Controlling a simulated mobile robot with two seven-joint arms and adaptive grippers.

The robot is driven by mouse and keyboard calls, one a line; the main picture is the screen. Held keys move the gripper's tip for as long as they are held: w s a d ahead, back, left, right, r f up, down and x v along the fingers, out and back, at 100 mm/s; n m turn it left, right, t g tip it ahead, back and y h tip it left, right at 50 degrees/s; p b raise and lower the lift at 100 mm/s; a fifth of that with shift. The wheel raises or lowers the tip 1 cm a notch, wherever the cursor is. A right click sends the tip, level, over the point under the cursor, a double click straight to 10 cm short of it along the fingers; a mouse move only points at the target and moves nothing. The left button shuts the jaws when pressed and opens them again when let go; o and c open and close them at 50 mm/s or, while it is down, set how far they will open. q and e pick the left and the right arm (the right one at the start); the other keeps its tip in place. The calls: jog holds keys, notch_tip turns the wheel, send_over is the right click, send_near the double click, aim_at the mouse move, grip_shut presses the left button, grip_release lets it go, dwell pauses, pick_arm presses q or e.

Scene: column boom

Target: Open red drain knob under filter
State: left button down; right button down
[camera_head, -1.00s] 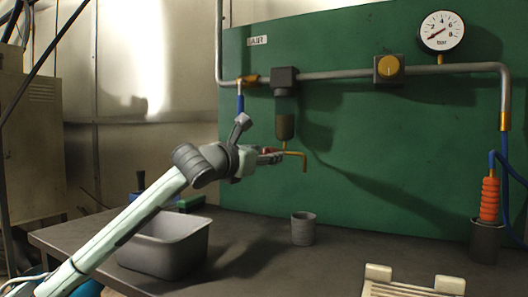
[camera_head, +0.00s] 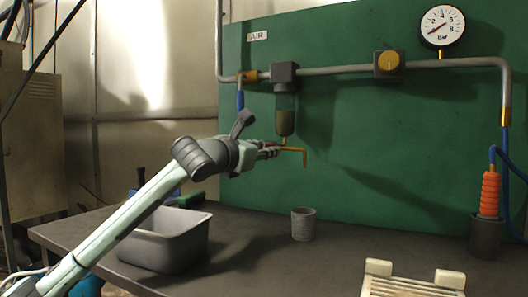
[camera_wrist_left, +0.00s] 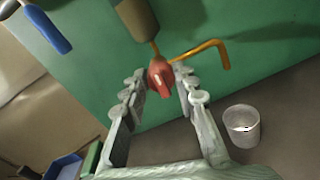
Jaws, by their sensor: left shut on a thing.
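The filter (camera_head: 285,115) hangs from the pipe on the green panel, with a brass stem below it. The red drain knob (camera_wrist_left: 160,76) sits under that stem in the left wrist view, between my left gripper's fingertips. My left gripper (camera_head: 268,151) is shut on the knob, with one finger on each side of it; it also shows in the left wrist view (camera_wrist_left: 162,82). A bent brass drain pipe (camera_head: 296,151) leads right from the knob and turns down. In the head view the gripper mostly hides the knob. My right gripper is in neither view.
A grey cup (camera_head: 303,224) stands on the bench (camera_head: 340,250) below the drain pipe. A grey bin (camera_head: 163,240) stands at left, under my left arm. A gauge (camera_head: 441,27), a yellow regulator knob (camera_head: 389,62) and an orange coiled part (camera_head: 489,194) are at right.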

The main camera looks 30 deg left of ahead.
pick_arm(q)
jog(key=m+b, duration=0.2)
jog(key=m, duration=0.2)
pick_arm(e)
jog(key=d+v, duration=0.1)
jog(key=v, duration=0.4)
pick_arm(q)
jog(key=m, duration=0.3)
jog(key=shift+m+b, duration=0.3)
jog(key=shift+d+m, duration=0.1)
jog(key=shift+m, duration=0.8)
jog(key=shift+m+g+y, duration=0.3)
jog(key=shift+m, duration=3.2)
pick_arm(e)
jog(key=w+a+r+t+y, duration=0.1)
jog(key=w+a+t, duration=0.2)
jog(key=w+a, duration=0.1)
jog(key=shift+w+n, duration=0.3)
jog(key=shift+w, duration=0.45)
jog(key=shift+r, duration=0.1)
pick_arm(q)
jog(key=c, duration=1.2)
grip_release()
